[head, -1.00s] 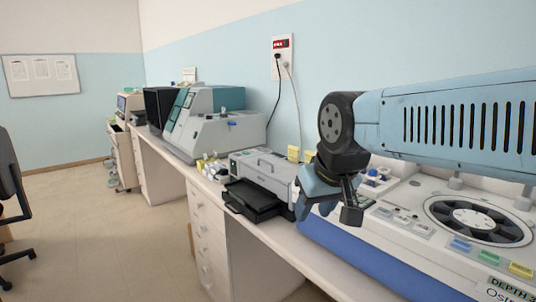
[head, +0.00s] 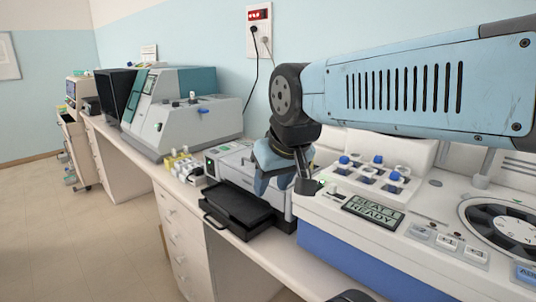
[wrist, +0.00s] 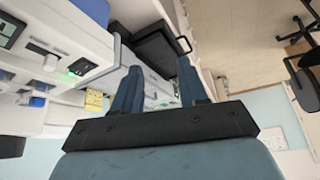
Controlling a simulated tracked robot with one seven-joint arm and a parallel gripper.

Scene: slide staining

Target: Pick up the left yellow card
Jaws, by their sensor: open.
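In the wrist view a small yellow patch (wrist: 94,100), probably the yellow cards, shows beside the grey printer-like machine (wrist: 125,75), left of my gripper. I cannot tell the left card from another there. In the head view no yellow card shows clearly; my gripper and arm cover the area behind that machine (head: 240,160). My gripper (head: 284,186) hangs in front of the machine's right end, fingers downward.
A black tray (head: 238,208) sticks out at the machine's front. A white-and-blue stainer (head: 375,225) stands close on the right. Small yellow-capped bottles (head: 182,163) stand left of the machine, with a large grey analyser (head: 185,125) beyond. Floor (head: 85,240) at the left is clear.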

